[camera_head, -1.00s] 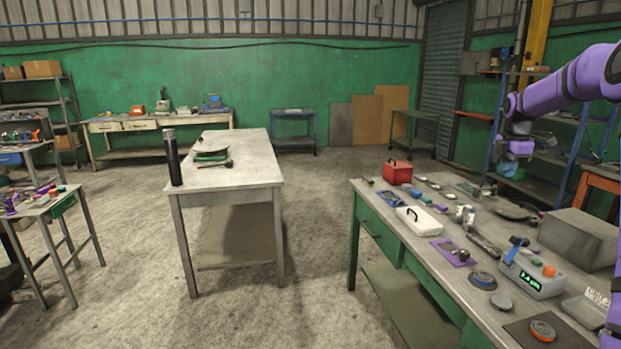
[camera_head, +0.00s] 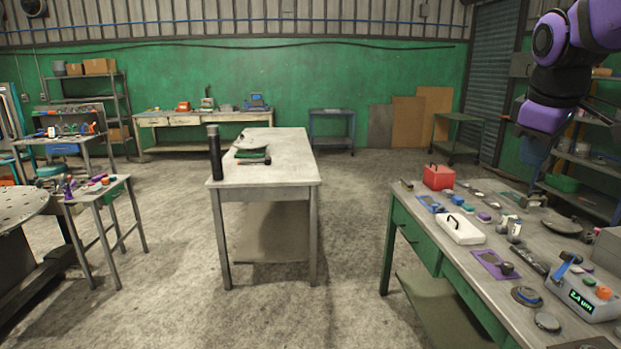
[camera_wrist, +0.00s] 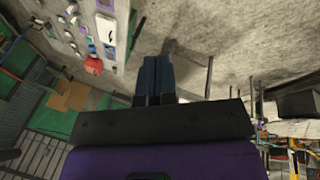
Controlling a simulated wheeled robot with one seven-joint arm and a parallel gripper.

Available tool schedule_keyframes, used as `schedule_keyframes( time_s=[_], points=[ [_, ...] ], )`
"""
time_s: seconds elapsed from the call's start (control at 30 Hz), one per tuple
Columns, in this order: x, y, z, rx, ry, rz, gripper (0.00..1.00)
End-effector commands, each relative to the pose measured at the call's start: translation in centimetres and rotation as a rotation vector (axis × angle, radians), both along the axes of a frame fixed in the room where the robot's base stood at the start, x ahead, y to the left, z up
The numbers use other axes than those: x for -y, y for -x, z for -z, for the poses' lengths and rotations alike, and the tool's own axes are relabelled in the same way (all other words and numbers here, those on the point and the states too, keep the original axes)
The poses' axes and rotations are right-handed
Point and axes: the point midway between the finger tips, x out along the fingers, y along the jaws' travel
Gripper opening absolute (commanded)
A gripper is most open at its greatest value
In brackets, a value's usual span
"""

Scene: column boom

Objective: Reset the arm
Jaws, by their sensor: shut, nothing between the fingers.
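My purple arm is at the right of the head view, bent with its hand pointing down. My gripper (camera_head: 533,160) is over the far part of the right-hand workbench (camera_head: 408,210), in front of the blue shelf. In the wrist view my gripper (camera_wrist: 155,75) has its two dark blue fingers side by side and touching, with nothing between them. The fingers point toward open floor, apart from any object.
The right bench holds a red box (camera_head: 439,177), a white case (camera_head: 460,229), a device with a green display (camera_head: 583,296) and several small parts. A grey table (camera_head: 295,160) with a black flask (camera_head: 214,152) stands mid-floor. Clear floor lies between them.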

Motion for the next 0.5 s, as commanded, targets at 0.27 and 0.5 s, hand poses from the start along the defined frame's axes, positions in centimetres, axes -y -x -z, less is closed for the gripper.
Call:
schedule_keyframes(
  time_s=[0.27, 0.5],
  points=[
    [-4.1, 9.2, 1.5, 0.118, -0.134, 0.234, 0.00],
    [-6.0, 15.7, 4.3, 0.187, -0.278, 0.414, 0.00]
  ],
)
